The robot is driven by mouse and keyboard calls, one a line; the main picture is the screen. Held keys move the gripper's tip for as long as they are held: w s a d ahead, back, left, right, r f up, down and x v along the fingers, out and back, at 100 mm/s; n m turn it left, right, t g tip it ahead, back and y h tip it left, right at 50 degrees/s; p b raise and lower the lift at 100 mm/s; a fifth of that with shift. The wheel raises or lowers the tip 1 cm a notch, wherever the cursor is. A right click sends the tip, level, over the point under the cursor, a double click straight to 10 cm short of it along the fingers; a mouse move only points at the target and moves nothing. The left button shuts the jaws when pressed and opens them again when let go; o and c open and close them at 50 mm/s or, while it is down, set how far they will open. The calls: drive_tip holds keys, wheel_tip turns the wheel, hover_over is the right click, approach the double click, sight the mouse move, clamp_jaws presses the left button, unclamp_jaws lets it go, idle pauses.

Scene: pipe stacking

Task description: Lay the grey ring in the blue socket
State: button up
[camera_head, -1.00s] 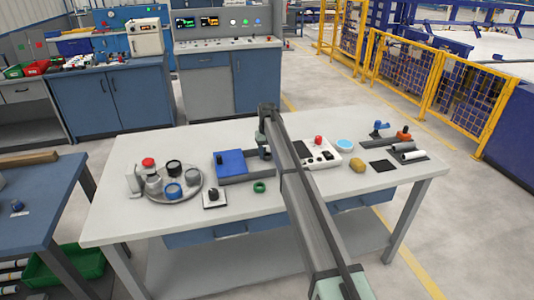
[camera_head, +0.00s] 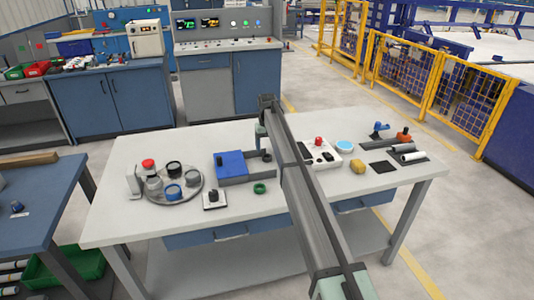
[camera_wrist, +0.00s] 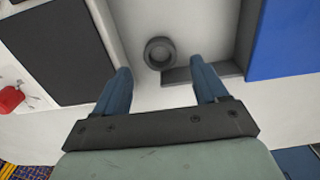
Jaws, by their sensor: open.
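The dark grey ring (camera_wrist: 159,53) lies on the table in the wrist view, beside a grey bar-like edge. In the head view, a small dark shape that may be this ring (camera_head: 267,157) shows partly beside my arm. My gripper (camera_wrist: 161,70) is open and empty. The ring shows between and just beyond its fingertips, apart from them. In the head view my gripper (camera_head: 261,133) is above the table, its fingers largely hidden by the arm.
Other round cups and a red-topped piece stand on the tray. A blue block (camera_head: 231,164), a black-knobbed white block (camera_head: 214,199) and a green ring (camera_head: 260,188) lie between tray and arm. A white device with a red button (camera_head: 318,141) is right of the arm.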

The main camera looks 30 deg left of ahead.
wheel_tip(320, 180, up, 7)
drive_tip(key=shift+f, duration=0.15)
drive_tip(key=shift+r, duration=0.55)
drive_tip(key=shift+c, duration=1.1)
drive_tip(key=s+d, duration=0.5)
drive_tip(key=d, duration=0.1)
drive_tip(key=w+a+f+t+y, duration=0.1)
drive_tip(key=f, duration=0.1)
drive_tip(key=w+a+f+t+y, duration=0.1)
drive_tip(key=a+f, duration=0.1)
drive_tip(key=w+a+f+t+y, duration=0.1)
drive_tip(key=f, duration=0.2)
drive_tip(key=shift+w+a, duration=0.25)
drive_tip(key=shift+w, duration=0.05)
drive_tip(key=shift+s+x, duration=0.2)
drive_tip(key=shift+x, duration=2.55)
drive_tip(key=shift+d+f, duration=0.1)
drive_tip(key=shift+d, duration=0.05)
